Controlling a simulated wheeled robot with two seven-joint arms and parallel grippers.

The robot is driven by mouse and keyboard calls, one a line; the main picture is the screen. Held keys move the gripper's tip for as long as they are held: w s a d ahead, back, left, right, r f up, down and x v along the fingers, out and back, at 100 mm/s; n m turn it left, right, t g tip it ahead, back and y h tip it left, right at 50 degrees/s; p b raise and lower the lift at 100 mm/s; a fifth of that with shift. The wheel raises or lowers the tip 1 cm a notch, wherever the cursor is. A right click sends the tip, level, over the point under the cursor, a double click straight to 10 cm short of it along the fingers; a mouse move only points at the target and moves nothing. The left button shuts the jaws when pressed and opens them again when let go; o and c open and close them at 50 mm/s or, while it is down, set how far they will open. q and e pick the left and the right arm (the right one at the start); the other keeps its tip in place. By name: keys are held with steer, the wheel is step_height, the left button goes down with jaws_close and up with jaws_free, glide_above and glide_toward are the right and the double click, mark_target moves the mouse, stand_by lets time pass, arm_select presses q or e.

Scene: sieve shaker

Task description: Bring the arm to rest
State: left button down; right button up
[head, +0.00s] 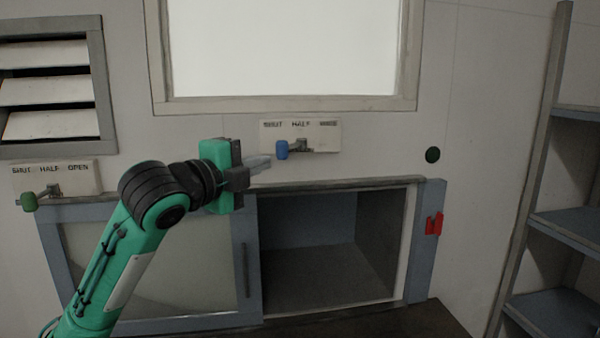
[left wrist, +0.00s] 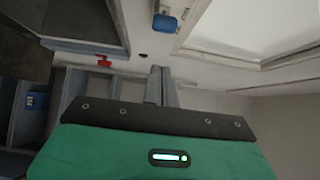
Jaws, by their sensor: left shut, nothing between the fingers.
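My left gripper (head: 260,163) is in the middle of the head view, on the green arm that comes in from the lower left. Its fingers point right, and they are shut with nothing between them. The shut fingertips also show in the left wrist view (left wrist: 162,85). The gripper is in front of the wall, above the top edge of the cabinet and left of the blue-handled lever (head: 282,150). I see a gap between the fingertips and the blue handle in the picture; the depth between them is hard to tell. My right gripper is not in view.
A cabinet has a sliding glass door (head: 150,265) at left and an open bay (head: 325,265) at right. A green-handled lever (head: 29,202) is at far left. A red catch (head: 434,224) is on the right post. Blue shelves (head: 570,228) stand at far right. A window (head: 285,45) is above.

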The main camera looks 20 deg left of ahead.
arm_select(q)
steer(key=s+d+f+n+g+y, duration=0.1)
steer(key=s+d+f+n+g, duration=0.15)
steer(key=f, duration=0.95)
steer(key=s+d+f+n+g, duration=0.15)
steer(key=f+n, duration=0.25)
steer(key=f, duration=0.9)
steer(key=s+d+f+n+g+y, duration=0.1)
steer(key=d+f+n+g, duration=0.15)
steer(key=f, duration=0.95)
steer(key=s+d+f+n+g+y, duration=0.2)
steer(key=s+f+n+g, duration=0.7)
steer(key=s+f, duration=1.35)
step_height(320, 180, down, 29)
steer(key=s, duration=0.2)
steer(key=s+a+f, duration=0.2)
steer(key=s+f, duration=0.7)
steer(key=s+a+f+g, duration=0.1)
steer(key=s+f, duration=0.8)
steer(key=f, duration=0.1)
steer(key=shift+s+a+f, duration=0.15)
steer(key=shift+s+a, duration=0.15)
steer(key=shift+a, duration=0.1)
